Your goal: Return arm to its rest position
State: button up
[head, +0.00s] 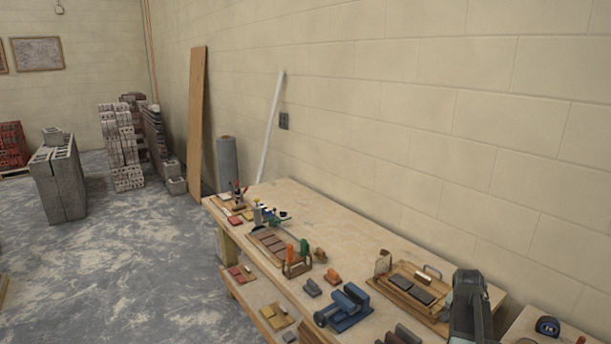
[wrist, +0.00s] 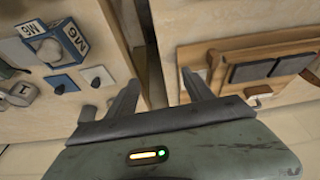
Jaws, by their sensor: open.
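My gripper shows in the wrist view (wrist: 160,95), with its two dark fingers spread apart and nothing between them. Beyond the fingers is a dark gap between two wooden surfaces. In the head view, a dark grey part of my arm (head: 470,305) stands at the lower right, in front of the workbench's near end (head: 345,235). The fingertips cannot be made out there.
A wooden tray with two dark tiles (head: 420,285) lies close left of my arm; it also shows in the wrist view (wrist: 262,62). A blue tool (head: 343,308) and several small blocks lie on the bench. A second surface at right holds a tape measure (head: 547,326). The wall runs behind.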

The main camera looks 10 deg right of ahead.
jog(key=w+a+n+y, duration=0.1)
jog(key=w+a+n, duration=0.2)
jog(key=a, duration=1)
jog(key=w+a+n+y, duration=0.1)
jog(key=w+a+n, duration=0.15)
jog(key=a, duration=1.15)
jog(key=s+a+n+g+y, duration=0.1)
jog(key=s+a+n, duration=0.2)
jog(key=s+a, duration=0.2)
jog(key=s+a+f+n+g, duration=0.1)
jog(key=s+a+n, duration=0.2)
jog(key=a, duration=0.7)
jog(key=shift+s+a+f+y, duration=0.25)
jog(key=shift+s+y, duration=0.15)
jog(key=shift+s, duration=0.8)
